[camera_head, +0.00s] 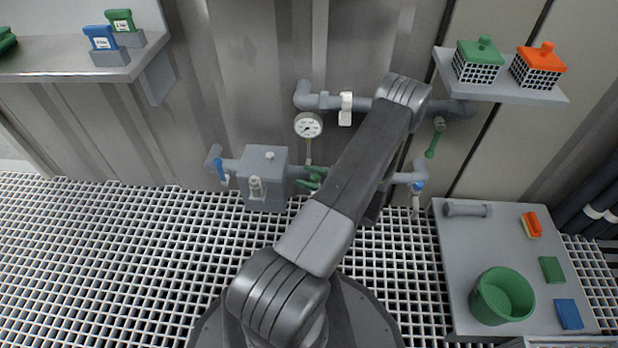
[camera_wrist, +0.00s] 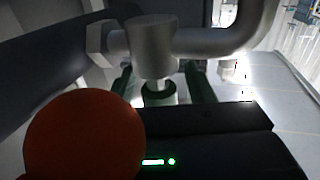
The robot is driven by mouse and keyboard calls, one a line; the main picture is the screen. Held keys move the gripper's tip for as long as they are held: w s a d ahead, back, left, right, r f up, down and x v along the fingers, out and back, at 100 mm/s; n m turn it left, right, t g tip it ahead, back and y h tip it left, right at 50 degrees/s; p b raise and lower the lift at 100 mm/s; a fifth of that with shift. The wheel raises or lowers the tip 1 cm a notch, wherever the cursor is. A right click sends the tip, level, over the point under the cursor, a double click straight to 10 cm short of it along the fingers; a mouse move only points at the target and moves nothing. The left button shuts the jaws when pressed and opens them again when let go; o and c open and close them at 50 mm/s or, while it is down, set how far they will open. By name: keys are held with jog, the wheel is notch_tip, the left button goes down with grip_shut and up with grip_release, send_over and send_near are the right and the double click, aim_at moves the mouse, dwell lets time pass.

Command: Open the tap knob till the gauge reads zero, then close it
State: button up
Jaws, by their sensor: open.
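The round white gauge (camera_head: 308,125) hangs below the upper wall pipe in the head view; its reading is too small to tell. Green prongs (camera_head: 314,178) show below it, partly behind my arm; I cannot tell whether they are a tap knob or my fingers. In the wrist view a grey tap body (camera_wrist: 153,50) sits on a pipe, with a green-rimmed round part (camera_wrist: 159,93) below it. My gripper (camera_wrist: 160,74) is open, its dark green fingers on either side of that part. I cannot tell whether they touch it. My arm hides the gripper's body in the head view.
A grey box vessel (camera_head: 263,180) stands left of the green prongs. Blue handles (camera_head: 221,172) (camera_head: 418,187) and a green handle (camera_head: 433,145) hang from pipes. A side table (camera_head: 460,260) at right holds a green bucket (camera_head: 503,296). An orange-red disc (camera_wrist: 84,135) blocks the wrist view's lower left.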

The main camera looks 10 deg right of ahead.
jog(key=c, duration=1)
